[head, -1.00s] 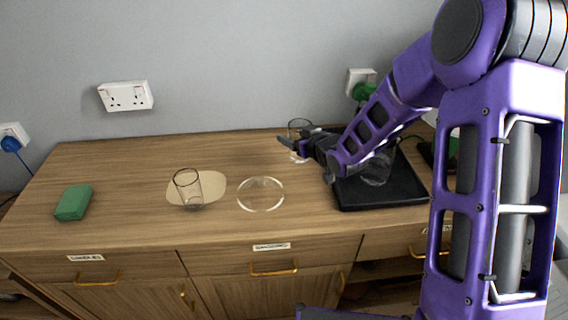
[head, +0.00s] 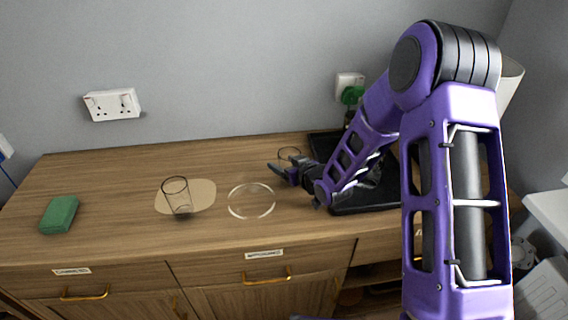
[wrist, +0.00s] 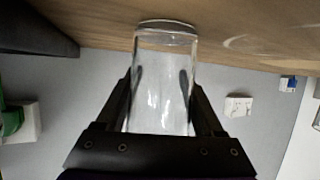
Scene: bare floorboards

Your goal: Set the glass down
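My gripper (wrist: 161,86) has its two fingers closed on the sides of a clear glass (wrist: 163,55). In the head view my gripper (head: 284,172) is over the back part of the wooden cabinet top, with the rim of the held glass (head: 290,153) showing just behind the fingers. In the wrist view, which is upside down, the glass's far end lies against the wood in the picture. I cannot tell whether it touches the top. A clear ring-like dish outline (head: 251,214) lies in front and to the left of my gripper.
A second glass (head: 177,196) stands on a beige oval mat (head: 204,196) at the left. A green block (head: 59,214) lies farther left. A black tray (head: 352,206) is to the right, partly under my arm. Wall sockets (head: 112,104) are behind. Open wood lies between block and mat.

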